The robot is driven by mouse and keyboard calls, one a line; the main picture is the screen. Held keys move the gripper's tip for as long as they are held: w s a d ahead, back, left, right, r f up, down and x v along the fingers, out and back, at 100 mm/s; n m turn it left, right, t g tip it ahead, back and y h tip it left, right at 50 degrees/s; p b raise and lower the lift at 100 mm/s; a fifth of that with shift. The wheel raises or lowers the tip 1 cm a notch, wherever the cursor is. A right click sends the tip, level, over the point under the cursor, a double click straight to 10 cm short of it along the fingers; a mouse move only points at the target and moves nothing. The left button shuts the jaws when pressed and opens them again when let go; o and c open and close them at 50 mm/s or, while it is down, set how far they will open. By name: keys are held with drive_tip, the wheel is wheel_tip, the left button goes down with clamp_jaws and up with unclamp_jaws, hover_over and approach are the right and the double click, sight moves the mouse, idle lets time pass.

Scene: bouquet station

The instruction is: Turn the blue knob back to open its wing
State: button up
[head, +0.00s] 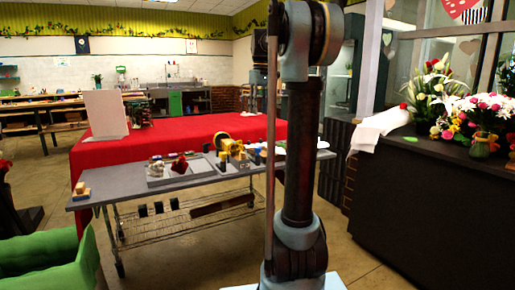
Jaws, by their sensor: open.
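No blue knob or wing can be made out for certain. A grey metal worktable (125,187) stands ahead, left of my arm, with several small items on it. A yellow piece (231,146) sits on its right half, with small dark, blocky pieces (222,156) near it; they are too small to tell apart. My arm rises through the middle of the view and hides part of the table's right end. My gripper is not in view.
A red-covered table (180,131) stands behind the worktable. A dark counter (425,200) with flower bouquets (485,108) and a white paper roll (380,128) fills the right. Open floor lies in front of the worktable.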

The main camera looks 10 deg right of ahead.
sight(258, 151)
drive_tip(key=f, duration=1.7)
drive_tip(key=shift+s+a, duration=0.2)
drive_tip(key=shift+a, duration=0.1)
drive_tip(key=shift+c, duration=0.2)
drive_tip(key=c, duration=1)
